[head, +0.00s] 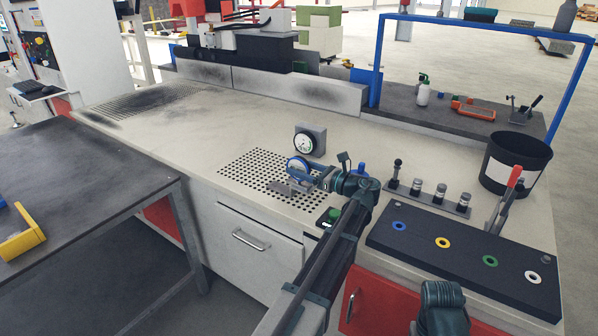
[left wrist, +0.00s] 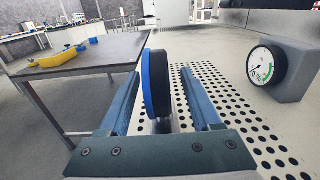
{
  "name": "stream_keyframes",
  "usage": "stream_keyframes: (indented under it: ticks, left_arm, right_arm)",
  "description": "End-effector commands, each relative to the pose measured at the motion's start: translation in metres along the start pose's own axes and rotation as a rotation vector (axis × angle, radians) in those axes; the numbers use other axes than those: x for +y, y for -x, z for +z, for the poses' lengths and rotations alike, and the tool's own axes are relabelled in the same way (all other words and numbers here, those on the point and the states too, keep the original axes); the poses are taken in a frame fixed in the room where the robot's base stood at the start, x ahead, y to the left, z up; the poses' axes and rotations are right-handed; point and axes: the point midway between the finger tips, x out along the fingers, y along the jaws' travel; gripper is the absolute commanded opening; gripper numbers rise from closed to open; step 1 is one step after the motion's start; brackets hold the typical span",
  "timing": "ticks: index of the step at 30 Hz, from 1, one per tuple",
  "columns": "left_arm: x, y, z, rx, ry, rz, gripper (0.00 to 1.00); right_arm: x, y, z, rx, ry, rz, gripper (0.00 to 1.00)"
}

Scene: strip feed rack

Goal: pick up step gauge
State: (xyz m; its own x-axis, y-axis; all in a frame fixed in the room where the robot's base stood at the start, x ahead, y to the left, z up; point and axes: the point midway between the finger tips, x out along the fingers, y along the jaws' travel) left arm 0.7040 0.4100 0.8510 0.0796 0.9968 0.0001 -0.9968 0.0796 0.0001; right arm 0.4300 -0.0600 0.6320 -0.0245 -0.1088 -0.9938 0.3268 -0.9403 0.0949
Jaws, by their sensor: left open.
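A round blue-rimmed gauge with a white dial face (head: 298,167), which I take to be the step gauge, stands upright on the perforated patch of the bench. In the left wrist view the gauge (left wrist: 155,85) shows edge-on, a blue and black disc. My left gripper (head: 293,184) is open at the gauge. Its fingers (left wrist: 160,110) lie on either side of the disc, with a clear gap on the right; I cannot tell if the left finger touches it. The gauge's foot is partly hidden by the gripper. My right gripper is not seen.
A grey block with a dial (head: 313,136) stands just behind the gauge; it also shows in the left wrist view (left wrist: 283,72). A black panel with coloured rings (head: 465,256), a lever and a dark bin (head: 515,160) are at right. A dark table (head: 75,165) is at left.

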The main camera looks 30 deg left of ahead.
Motion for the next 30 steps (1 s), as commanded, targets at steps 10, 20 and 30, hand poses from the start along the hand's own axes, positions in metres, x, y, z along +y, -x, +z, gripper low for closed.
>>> stream_keyframes:
  ticks: [10, 20, 30]
  left_arm:
    - [0.002, -0.036, 0.002, 0.000, 0.000, 0.000, 0.65]
    - [0.002, -0.035, 0.002, 0.000, 0.000, 0.001, 0.29]
    - [0.002, -0.035, 0.002, 0.000, 0.000, 0.001, 0.00]
  right_arm:
    - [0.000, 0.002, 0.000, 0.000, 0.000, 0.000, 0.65]
    - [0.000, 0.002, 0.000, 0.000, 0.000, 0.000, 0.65]
    - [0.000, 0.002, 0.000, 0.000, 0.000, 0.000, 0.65]
